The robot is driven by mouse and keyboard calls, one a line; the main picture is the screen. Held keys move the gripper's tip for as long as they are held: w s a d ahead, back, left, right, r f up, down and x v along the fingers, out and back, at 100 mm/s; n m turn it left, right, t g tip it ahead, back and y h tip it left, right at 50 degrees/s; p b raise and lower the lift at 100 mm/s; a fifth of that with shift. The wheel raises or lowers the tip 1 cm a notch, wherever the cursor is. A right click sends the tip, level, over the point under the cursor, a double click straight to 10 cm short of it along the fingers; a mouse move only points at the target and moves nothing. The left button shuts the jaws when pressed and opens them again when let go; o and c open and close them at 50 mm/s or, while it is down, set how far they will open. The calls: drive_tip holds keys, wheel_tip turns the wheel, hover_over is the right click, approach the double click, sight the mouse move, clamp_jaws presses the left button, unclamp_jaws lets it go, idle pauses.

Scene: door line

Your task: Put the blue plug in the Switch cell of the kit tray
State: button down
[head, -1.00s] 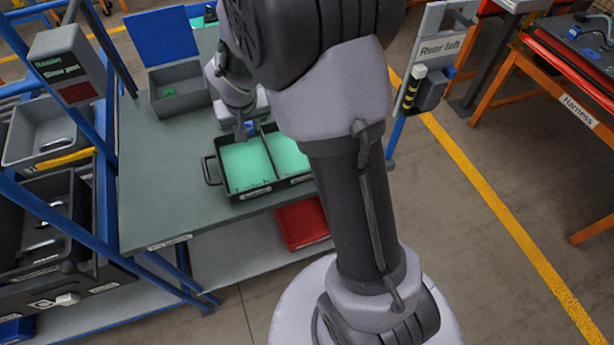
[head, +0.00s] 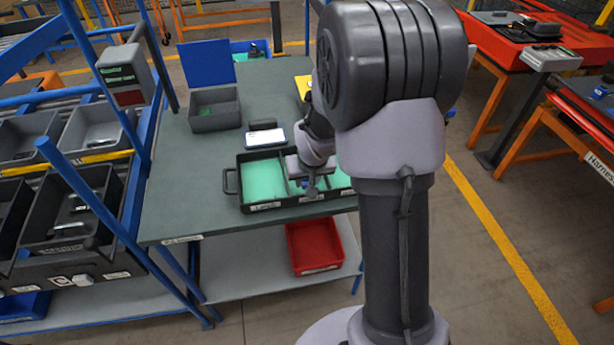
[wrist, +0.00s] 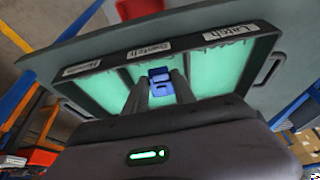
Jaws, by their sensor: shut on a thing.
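My gripper (wrist: 160,88) is shut on the blue plug (wrist: 159,82), which sits between the two fingertips in the wrist view. In the head view my gripper (head: 309,184) is over the black kit tray (head: 245,205), just right of the divider beside the Latch cell. The tray has green-floored cells and white labels on its near rim. In the wrist view the plug is over the middle cell; the middle label (wrist: 150,52) is hard to read. The Latch label (wrist: 230,33) is clear. Whether the plug touches the cell floor cannot be told.
A grey bin (head: 215,110) with a blue panel behind it stands on the grey bench (head: 185,175). A dark object with a white face (head: 266,136) lies behind the tray. A red bin (head: 315,248) sits on the lower shelf. Blue rack posts stand at left.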

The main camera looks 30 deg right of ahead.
sight(308, 181)
drive_tip(key=shift+w+d+f, duration=0.15)
drive_tip(key=shift+w+d, duration=0.2)
drive_tip(key=shift+w, duration=0.2)
drive_tip(key=shift+w+d+f, duration=0.1)
drive_tip(key=shift+w+d, duration=0.2)
drive_tip(key=shift+w, duration=0.2)
drive_tip(key=shift+s+b+x, duration=0.15)
drive_tip(key=shift+b+x, duration=0.4)
drive_tip(key=shift+x, duration=0.35)
drive_tip(key=shift+s+b+x, duration=0.1)
drive_tip(key=shift+b+x, duration=0.4)
drive_tip(key=shift+x, duration=0.4)
drive_tip(key=shift+f, duration=0.1)
drive_tip(key=shift+f, duration=0.2)
drive_tip(key=c, duration=1)
unclamp_jaws()
drive_tip(key=shift+c, duration=0.2)
